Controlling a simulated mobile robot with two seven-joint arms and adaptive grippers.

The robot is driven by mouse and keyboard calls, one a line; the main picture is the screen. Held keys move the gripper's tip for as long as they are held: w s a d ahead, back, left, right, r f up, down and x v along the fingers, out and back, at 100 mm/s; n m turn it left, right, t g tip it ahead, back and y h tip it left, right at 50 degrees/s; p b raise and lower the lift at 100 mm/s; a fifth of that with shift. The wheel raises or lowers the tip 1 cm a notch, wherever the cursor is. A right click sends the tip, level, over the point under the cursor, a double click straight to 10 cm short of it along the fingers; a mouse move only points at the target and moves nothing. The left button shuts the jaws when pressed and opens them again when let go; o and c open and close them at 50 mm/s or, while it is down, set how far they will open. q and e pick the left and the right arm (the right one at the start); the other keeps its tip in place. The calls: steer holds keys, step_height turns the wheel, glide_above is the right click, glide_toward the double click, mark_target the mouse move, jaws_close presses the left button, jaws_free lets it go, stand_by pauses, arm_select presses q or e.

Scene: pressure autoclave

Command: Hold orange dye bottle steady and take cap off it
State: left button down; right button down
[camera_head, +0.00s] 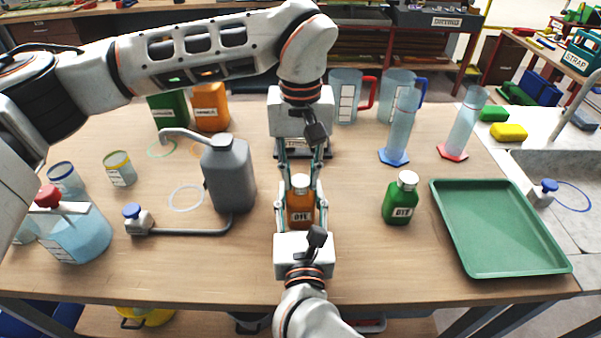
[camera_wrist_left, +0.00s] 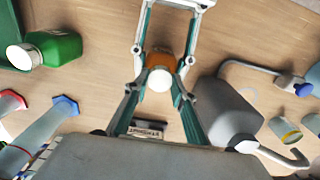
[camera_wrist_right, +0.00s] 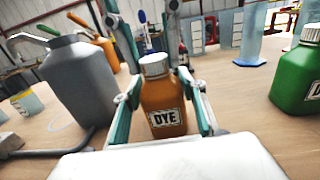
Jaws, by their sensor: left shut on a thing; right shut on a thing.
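The orange dye bottle (camera_head: 300,214) stands upright on the table near the middle, its DYE label facing my right arm. Its white cap (camera_head: 301,180) is on its neck; the cap also shows in the left wrist view (camera_wrist_left: 160,78) and the right wrist view (camera_wrist_right: 153,66). My right gripper (camera_head: 301,206) comes in from the front, low, and is shut on the bottle's body, one finger on each side. My left gripper (camera_head: 302,178) reaches down from above and behind, its fingers shut around the cap. The exact finger contact at the cap is partly hidden.
A green dye bottle (camera_head: 398,201) stands to the right, beside a green tray (camera_head: 500,225). A grey jug (camera_head: 229,176) with a bent spout stands close on the left. Measuring cylinders (camera_head: 398,130) and plastic beakers (camera_head: 345,96) stand behind. Bare table lies in front.

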arm_select(q)
steer(key=n, duration=1.4)
steer(key=shift+r, duration=0.1)
steer(key=n, duration=0.8)
steer(key=shift+n, duration=0.3)
steer(key=n, duration=2.4)
steer(key=shift+n, duration=0.3)
steer(key=n, duration=0.6)
steer(key=shift+n, duration=0.3)
steer(key=shift+r, duration=0.3)
steer(key=shift+r, duration=0.85)
